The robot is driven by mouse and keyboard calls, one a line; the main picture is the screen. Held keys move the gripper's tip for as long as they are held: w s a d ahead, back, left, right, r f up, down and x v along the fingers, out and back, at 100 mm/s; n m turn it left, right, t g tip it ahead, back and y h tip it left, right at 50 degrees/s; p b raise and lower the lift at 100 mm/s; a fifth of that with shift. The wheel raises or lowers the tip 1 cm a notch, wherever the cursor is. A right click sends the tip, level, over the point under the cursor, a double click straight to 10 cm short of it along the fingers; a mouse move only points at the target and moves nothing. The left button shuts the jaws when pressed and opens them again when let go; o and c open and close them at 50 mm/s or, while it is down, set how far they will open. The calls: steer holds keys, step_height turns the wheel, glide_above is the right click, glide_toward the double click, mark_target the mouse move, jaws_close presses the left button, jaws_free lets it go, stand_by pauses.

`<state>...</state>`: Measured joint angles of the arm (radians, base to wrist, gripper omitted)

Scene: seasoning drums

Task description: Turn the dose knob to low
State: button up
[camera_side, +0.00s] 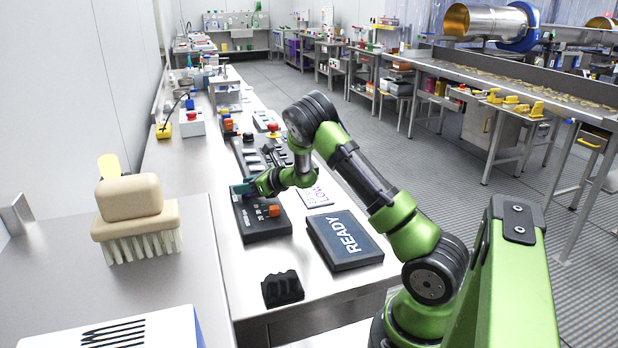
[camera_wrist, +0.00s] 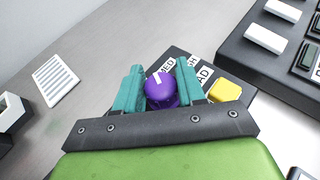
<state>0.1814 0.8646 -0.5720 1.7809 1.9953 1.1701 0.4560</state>
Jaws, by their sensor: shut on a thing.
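The dose knob is a round purple knob (camera_wrist: 161,90) with a white pointer mark, seen in the wrist view on a dark control panel (camera_wrist: 178,62). Its mark points up and slightly left in that view, short of the MED label on its upper right. My gripper (camera_wrist: 160,72) has its teal fingers closed on either side of the knob. In the side view my gripper (camera_side: 243,188) is low over the far end of the black panel (camera_side: 262,231), and the knob is hidden there. The LOW label cannot be made out on the panel.
A yellow block-shaped control (camera_wrist: 227,91) sits right of the knob. A dark READY board (camera_side: 343,240) and a black ridged block (camera_side: 282,289) lie nearer the front. A brush (camera_side: 133,215) stands left. More panels (camera_side: 262,155) lie beyond.

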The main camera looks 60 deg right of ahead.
steer(key=n+g+y, duration=0.1)
steer(key=n+y, duration=0.4)
steer(key=y, duration=0.1)
steer(key=shift+n+g, duration=0.3)
steer(key=shift+g, duration=0.1)
steer(key=o, duration=1)
steer(key=shift+c, duration=0.2)
steer(key=v, duration=1.7)
steer(key=shift+f, duration=0.2)
steer(key=shift+d+f, duration=0.1)
steer(key=shift+d, duration=0.05)
